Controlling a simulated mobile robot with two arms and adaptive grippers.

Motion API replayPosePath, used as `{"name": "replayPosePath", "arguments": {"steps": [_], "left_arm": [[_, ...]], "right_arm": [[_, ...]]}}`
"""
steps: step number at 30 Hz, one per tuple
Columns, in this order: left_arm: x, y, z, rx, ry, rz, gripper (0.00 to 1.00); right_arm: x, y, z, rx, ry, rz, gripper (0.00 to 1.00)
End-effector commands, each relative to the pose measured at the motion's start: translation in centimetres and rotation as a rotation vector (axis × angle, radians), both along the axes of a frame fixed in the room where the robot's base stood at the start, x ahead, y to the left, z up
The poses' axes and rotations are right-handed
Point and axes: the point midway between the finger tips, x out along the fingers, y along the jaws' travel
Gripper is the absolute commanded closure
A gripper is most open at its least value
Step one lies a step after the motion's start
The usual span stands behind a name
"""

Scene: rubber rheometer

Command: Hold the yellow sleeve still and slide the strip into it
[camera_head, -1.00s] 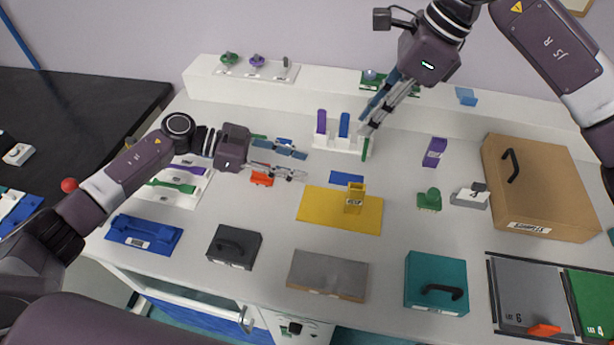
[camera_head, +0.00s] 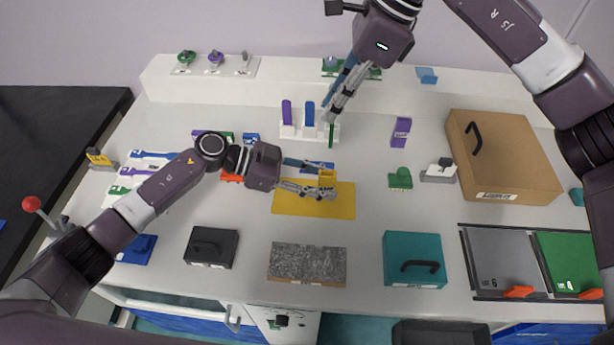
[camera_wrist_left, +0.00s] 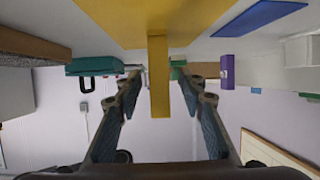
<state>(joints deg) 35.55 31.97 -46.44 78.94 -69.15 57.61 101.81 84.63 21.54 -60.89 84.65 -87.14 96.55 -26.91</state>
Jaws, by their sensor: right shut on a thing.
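The yellow sleeve (camera_head: 327,175) stands on the yellow mat (camera_head: 345,207), partly hidden by my left gripper (camera_head: 326,180) in the head view. In the left wrist view, the sleeve (camera_wrist_left: 158,75) is between the two fingers, with a visible gap on each side. My left gripper is open around it. My right gripper (camera_head: 334,114) points down and is shut on the green strip (camera_head: 331,136) at the right end of the white rack (camera_head: 306,132). I cannot tell whether that strip is still in its slot.
A purple strip (camera_head: 287,112) and a blue strip (camera_head: 310,114) stand in the rack. A purple block (camera_head: 401,132) and a green piece (camera_head: 400,178) are to the right. A grey slab (camera_head: 307,263), a black box (camera_head: 211,247) and a teal box (camera_head: 413,259) line the front.

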Motion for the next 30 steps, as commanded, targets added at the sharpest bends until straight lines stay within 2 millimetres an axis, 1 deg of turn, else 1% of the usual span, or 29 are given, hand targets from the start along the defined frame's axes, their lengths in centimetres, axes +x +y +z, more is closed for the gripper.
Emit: {"name": "replayPosePath", "arguments": {"steps": [3,12,22,27,30], "left_arm": [[0.06,-0.65,-0.24,0.0,-0.001,0.0,0.64],[0.07,-0.77,-0.32,0.001,-0.001,0.001,0.64],[0.06,-0.76,-0.31,0.001,-0.001,0.0,1.0],[0.06,-0.75,-0.31,0.001,0.0,0.0,1.0],[0.06,-0.75,-0.31,0.001,-0.001,0.0,1.0]], "right_arm": [[0.0,0.01,0.01,0.0,0.0,0.0,1.0],[0.0,0.01,0.01,0.0,0.0,0.0,1.0],[0.0,0.01,0.01,0.0,0.0,0.0,1.0],[-0.01,0.0,-0.02,0.0,0.0,-0.004,1.0],[-0.05,-0.02,-0.28,-0.001,-0.001,-0.037,1.0]]}}
